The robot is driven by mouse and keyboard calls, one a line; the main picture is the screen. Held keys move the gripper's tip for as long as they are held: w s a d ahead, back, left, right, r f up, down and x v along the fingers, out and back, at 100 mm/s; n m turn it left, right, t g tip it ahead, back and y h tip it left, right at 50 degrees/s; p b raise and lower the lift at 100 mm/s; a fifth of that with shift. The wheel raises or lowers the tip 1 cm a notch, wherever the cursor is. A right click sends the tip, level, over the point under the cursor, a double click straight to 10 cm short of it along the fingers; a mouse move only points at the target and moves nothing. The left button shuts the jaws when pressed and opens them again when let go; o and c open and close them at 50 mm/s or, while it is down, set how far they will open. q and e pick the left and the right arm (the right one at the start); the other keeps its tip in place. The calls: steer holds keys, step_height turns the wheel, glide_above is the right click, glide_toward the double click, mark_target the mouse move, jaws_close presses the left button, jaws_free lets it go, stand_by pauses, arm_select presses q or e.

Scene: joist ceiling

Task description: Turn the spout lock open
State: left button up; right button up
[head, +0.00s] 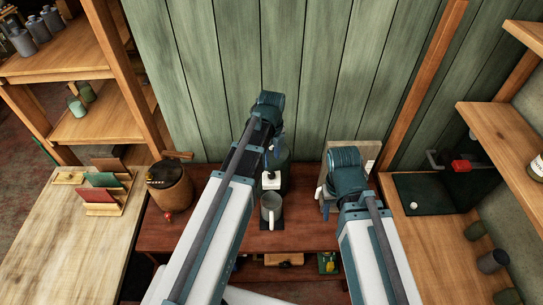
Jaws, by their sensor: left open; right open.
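I cannot make out a separate spout lock. My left gripper (271,157) is open and points down just in front of the vessel, near the white part; its fingertips are hard to see and contact cannot be told. My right gripper (323,194) is open, to the right of the vessel and apart from it, mostly hidden by its own wrist.
A brown keg (169,187) with a red tap stands at left. A pale board (368,152) is behind my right wrist. The green plank wall (320,60) closes the back. Side benches hold other items.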

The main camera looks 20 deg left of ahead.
arm_select(q)
step_height(320, 180, up, 6)
steer(key=p, duration=0.4)
steer(key=shift+f, duration=0.15)
steer(key=s+d+f+n+b, duration=0.5)
steer(key=s+f+n+b, duration=0.3)
steer(key=f+n+b, duration=0.2)
steer(key=s+d+f+n+y+b, duration=0.1)
steer(key=s+d+f+n+b, duration=0.5)
steer(key=f+n+b, duration=0.4)
step_height(320, 180, down, 3)
steer(key=shift+s+r+b, duration=0.2)
steer(key=shift+s+b, duration=0.65)
steer(key=shift+b, duration=0.25)
